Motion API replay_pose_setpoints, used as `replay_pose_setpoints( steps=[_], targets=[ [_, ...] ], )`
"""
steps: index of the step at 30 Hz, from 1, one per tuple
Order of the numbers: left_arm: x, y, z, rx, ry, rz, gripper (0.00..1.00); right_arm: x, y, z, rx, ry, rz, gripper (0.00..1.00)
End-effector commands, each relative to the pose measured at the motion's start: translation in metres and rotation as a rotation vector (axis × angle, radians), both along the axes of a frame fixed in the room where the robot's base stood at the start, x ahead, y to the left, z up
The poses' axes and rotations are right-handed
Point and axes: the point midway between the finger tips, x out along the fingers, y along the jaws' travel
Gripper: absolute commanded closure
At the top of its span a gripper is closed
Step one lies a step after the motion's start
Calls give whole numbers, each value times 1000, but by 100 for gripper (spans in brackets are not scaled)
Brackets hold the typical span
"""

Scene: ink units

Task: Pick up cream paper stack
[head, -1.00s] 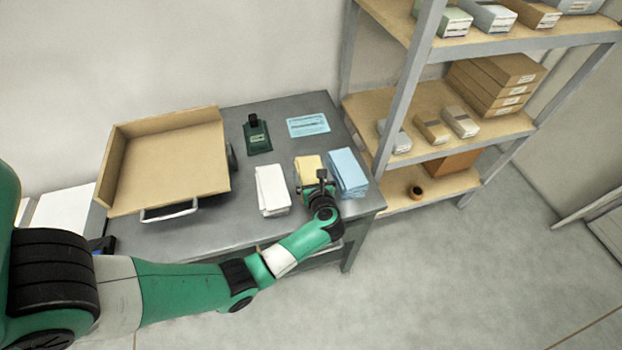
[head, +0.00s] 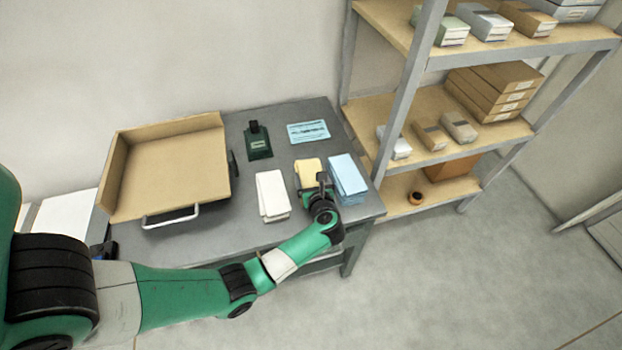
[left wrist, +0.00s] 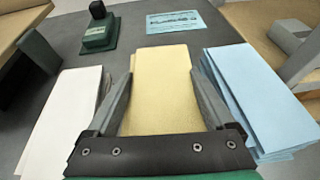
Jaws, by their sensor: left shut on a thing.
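The cream paper stack (head: 307,170) lies on the grey table between a white stack and a blue stack. In the left wrist view the cream stack (left wrist: 162,85) runs between the two fingers of my left gripper (left wrist: 162,95). In the head view my left gripper (head: 318,188) is over the near end of the cream stack and hides part of it. The gripper is shut on the cream stack, a finger along each long side. Whether the stack is clear of the table cannot be told. My right gripper is not in view.
The white paper stack (head: 271,194) is close on the left and the blue paper stack (head: 347,177) close on the right. A green stamp (head: 257,142) and a blue card (head: 308,131) lie behind. A cardboard tray (head: 175,170) stands left; a shelf unit (head: 430,112) stands right.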

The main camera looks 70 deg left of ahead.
Motion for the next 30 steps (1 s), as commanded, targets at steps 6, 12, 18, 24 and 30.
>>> replay_pose_setpoints(
  steps=[6, 12, 18, 24, 30],
  targets=[
    [-25, -9, 58, 2, -5, -1, 100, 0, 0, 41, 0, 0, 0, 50],
    [-76, -26, 94, 1, 0, -1, 100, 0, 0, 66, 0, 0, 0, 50],
    [-117, -40, 110, 1, 0, -2, 100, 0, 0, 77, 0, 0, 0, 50],
    [-132, -45, 115, 2, -1, -1, 100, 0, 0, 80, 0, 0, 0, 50],
    [-125, -45, 119, 1, -2, -21, 100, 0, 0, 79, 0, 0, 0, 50]
  ],
)
